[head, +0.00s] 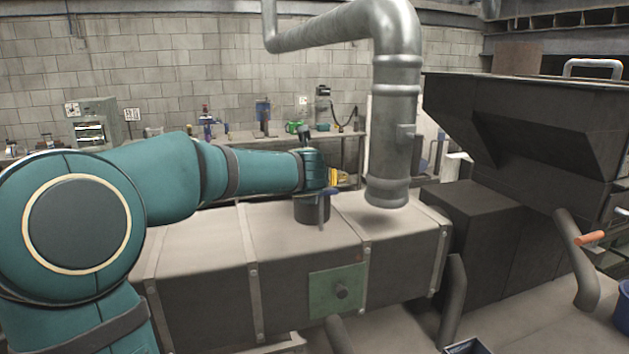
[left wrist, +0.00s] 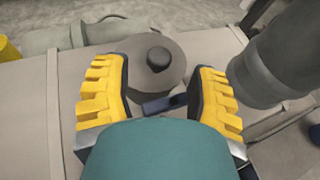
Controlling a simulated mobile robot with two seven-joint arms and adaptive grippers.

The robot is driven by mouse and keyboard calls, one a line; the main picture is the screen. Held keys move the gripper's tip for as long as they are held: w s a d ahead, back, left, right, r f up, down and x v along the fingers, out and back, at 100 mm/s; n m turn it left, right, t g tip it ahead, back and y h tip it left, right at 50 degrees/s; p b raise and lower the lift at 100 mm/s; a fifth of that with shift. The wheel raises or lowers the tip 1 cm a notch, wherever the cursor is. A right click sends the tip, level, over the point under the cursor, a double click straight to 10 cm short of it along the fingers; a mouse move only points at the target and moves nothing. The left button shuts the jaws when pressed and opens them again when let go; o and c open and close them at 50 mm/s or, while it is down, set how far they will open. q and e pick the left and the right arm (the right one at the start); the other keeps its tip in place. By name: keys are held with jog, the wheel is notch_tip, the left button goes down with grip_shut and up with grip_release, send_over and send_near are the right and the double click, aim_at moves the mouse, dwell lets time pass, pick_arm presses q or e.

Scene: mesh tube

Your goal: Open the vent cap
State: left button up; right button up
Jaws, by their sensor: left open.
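The vent cap is a dark grey round lid with a black knob, seen from above in the left wrist view (left wrist: 173,80). In the head view the dark cylinder of the vent (head: 311,211) stands on top of the long grey duct (head: 205,245). A dark blue bar (left wrist: 163,103) shows at the near side of the cap. My left gripper (left wrist: 157,72) is open, its yellow-padded fingers to either side of the cap. In the head view the left gripper (head: 338,177) is just above and behind the cylinder, partly hidden by my arm. My right gripper is not in view.
A thick metal pipe (head: 393,130) hangs close to the right of the cap. A dark hopper machine (head: 520,150) stands at the right. A workbench (head: 350,138) is behind.

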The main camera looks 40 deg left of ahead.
pick_arm(q)
jog(key=x, duration=0.5)
jog(key=shift+r, duration=0.1)
grip_shut()
